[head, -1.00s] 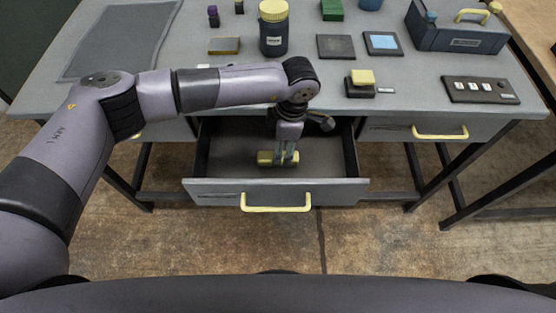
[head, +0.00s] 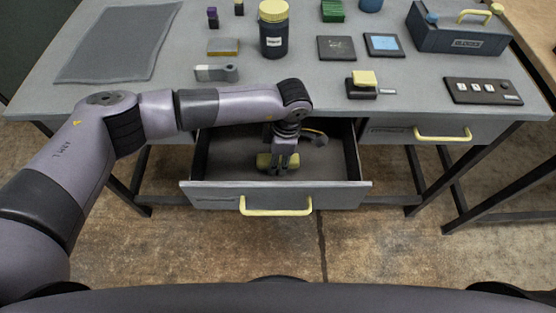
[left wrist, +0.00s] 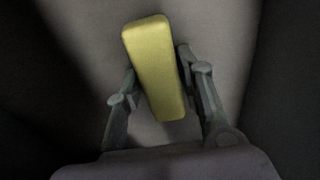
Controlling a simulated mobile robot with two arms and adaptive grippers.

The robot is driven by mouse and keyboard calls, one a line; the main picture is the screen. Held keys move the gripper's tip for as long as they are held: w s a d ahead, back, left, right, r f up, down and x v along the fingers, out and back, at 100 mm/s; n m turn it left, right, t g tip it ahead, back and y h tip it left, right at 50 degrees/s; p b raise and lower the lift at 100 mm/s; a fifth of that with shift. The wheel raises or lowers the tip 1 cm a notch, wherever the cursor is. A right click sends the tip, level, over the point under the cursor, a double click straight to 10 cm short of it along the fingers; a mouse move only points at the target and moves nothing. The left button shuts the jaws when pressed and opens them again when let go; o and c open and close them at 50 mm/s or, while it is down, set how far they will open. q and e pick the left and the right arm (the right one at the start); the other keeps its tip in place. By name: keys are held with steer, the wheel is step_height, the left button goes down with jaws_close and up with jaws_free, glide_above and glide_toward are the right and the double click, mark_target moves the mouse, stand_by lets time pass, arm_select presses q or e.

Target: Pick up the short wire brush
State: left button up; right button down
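A short yellow block (head: 264,161) lies in the open drawer. It is the likely short wire brush, but no bristles show. My left gripper (head: 280,167) points down into the drawer over the block, hiding part of it. In the left wrist view the yellow block (left wrist: 156,65) lies slightly tilted between the two spread fingers of my left gripper (left wrist: 158,65). The fingertips are close to its long sides; whether they touch is unclear. My right gripper is not in view.
The drawer (head: 330,192) has a yellow handle (head: 275,210) and side walls around my gripper. On the tabletop above stand a jar (head: 273,35), a grey holed tool (head: 216,73), a yellow-topped block (head: 364,78) and a toolbox (head: 458,35). A second drawer (head: 390,133) is shut.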

arm_select(q)
jaws_close()
steer(key=shift+r, duration=0.15)
step_height(320, 180, up, 20)
steer(key=p, duration=0.9)
steer(key=shift+p, duration=0.3)
